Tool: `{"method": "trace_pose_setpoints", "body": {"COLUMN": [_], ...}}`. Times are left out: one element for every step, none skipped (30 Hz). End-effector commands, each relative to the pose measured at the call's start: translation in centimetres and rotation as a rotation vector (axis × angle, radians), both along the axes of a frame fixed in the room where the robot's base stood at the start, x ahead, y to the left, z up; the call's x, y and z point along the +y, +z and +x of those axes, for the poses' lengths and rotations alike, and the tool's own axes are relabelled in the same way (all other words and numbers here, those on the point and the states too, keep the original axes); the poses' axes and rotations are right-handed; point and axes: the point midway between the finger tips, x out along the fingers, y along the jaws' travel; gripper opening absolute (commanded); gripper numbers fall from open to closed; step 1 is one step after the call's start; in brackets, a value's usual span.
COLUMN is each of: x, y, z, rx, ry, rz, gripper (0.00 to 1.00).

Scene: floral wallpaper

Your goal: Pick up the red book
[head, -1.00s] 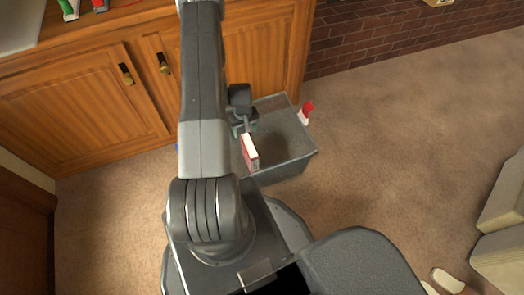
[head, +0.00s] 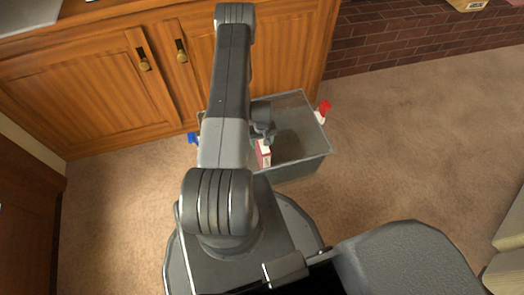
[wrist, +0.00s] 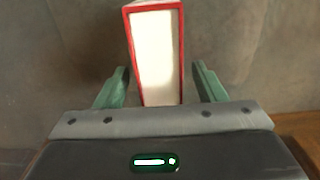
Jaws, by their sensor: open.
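The red book (wrist: 157,50) stands upright in the wrist view, with its white pages facing the camera and red cover edges around them. My gripper (wrist: 160,85) is open, with its green fingers apart on either side of the book. In the head view the book (head: 263,153) shows small and partly hidden by my arm, at the left part of a grey open bin (head: 305,155). My gripper (head: 262,132) is just above it there. The book's lower end is hidden.
A red-and-white object (head: 322,112) is at the bin's right side, and a blue one (head: 193,138) is left of my arm. Wooden cabinets (head: 110,95) and a brick wall (head: 420,42) stand behind. Carpet (head: 410,150) is open on the right.

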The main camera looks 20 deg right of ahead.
Motion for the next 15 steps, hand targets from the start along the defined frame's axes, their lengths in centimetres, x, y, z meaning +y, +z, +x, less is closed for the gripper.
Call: {"method": "trace_pose_setpoints", "body": {"x": [0.0,0.1,0.1,0.1,0.1,0.1,0.0,0.0,0.0,0.0,0.0,0.0,0.0,0.0,0.0], "y": [-1.2,-1.7,-2.3,-2.7,-3.0,-3.3,-3.4,-3.4,-3.4,-3.3,-3.3,-3.3,-3.3,-3.3,-3.3], "z": [-0.2,-0.3,-0.3,-0.3,-0.3,-0.3,-0.3,-0.2,-0.2,-0.2,-0.2,-0.2,-0.2,-0.2,-0.2], "rx": [0.002,0.001,0.001,0.001,0.000,-0.001,-0.001,-0.001,-0.001,-0.001,-0.001,-0.001,-0.001,-0.001,-0.001], "ry": [0.000,0.000,0.000,0.000,0.000,0.000,0.000,0.000,0.000,0.000,0.000,0.000,0.000,0.000,0.000], "rz": [0.001,0.000,0.000,0.000,0.000,0.000,0.000,0.000,0.000,0.000,0.000,0.000,0.000,0.000,0.000], "gripper": [0.64,0.64,0.64,0.64,0.64,0.64,0.64,0.64,0.64,0.64,0.64,0.64,0.64,0.58,0.50]}}
